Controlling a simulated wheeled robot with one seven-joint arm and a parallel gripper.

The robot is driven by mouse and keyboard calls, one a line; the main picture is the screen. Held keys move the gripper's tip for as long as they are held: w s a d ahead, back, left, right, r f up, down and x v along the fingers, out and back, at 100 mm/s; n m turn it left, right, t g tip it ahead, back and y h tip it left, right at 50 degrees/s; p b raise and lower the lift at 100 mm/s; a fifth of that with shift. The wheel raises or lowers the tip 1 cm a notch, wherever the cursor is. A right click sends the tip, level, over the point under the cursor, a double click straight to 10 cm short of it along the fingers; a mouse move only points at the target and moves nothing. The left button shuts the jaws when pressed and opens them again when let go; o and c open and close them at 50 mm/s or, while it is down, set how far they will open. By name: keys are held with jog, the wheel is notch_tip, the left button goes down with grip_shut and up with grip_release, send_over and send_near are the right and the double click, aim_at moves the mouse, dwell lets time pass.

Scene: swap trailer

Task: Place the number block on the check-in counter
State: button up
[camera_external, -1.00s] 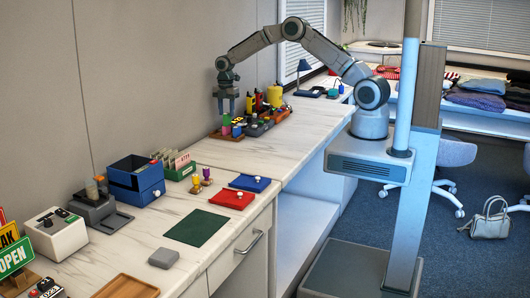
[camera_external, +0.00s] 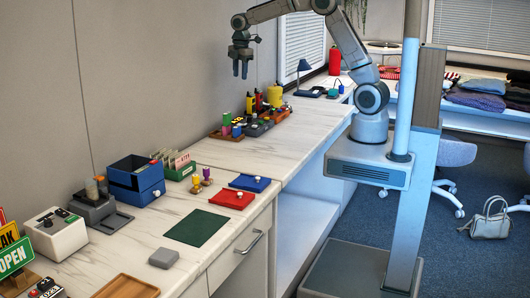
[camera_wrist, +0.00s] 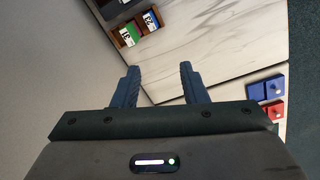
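My gripper (camera_external: 241,72) is raised above the counter near the wall. In the wrist view its two fingers (camera_wrist: 158,85) stand apart with nothing between them. The marble-topped counter (camera_external: 320,112) runs along the wall. In the wrist view, small blocks with white number-like labels, one of them green (camera_wrist: 129,36), sit in a wooden holder at the top left. In the external view a wooden rack with small coloured blocks (camera_external: 226,128) stands below my gripper. I cannot tell for sure which piece is the number block.
A red pad (camera_external: 231,199) and a blue pad (camera_external: 250,182) lie on the near counter section, with a dark green mat (camera_external: 197,228) and a blue box (camera_external: 136,180). A yellow container (camera_external: 274,96) stands behind the rack. The marble right of the rack is clear.

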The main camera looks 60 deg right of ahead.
jog(key=s+a+r+m+t, duration=0.1)
jog(key=s+r+m, duration=0.15)
jog(key=s, duration=0.55)
jog(key=s+r+m, duration=0.2)
jog(key=s+m, duration=0.2)
jog(key=s, duration=0.4)
jog(key=s+f+m, duration=0.1)
jog(key=s+m, duration=0.2)
jog(key=s, duration=0.4)
jog(key=s+f+m+t, duration=0.1)
jog(key=s+f+m, duration=0.1)
jog(key=s, duration=0.6)
jog(key=shift+s+a+f+m+y, duration=0.2)
jog(key=shift+f+m+y, duration=0.1)
jog(key=shift+m, duration=0.45)
jog(key=o, duration=0.6)
jog(key=shift+s+f+m, duration=0.2)
jog(key=shift+s+m, duration=0.1)
jog(key=shift+s, duration=0.1)
jog(key=t+b, duration=0.2)
jog(key=b, duration=0.1)
send_over(227, 113)
jog(key=s, duration=0.6)
notch_tip(227, 113, down, 7)
jog(key=p+x, duration=0.2)
jog(key=x, duration=1.1)
jog(key=shift+f, duration=0.2)
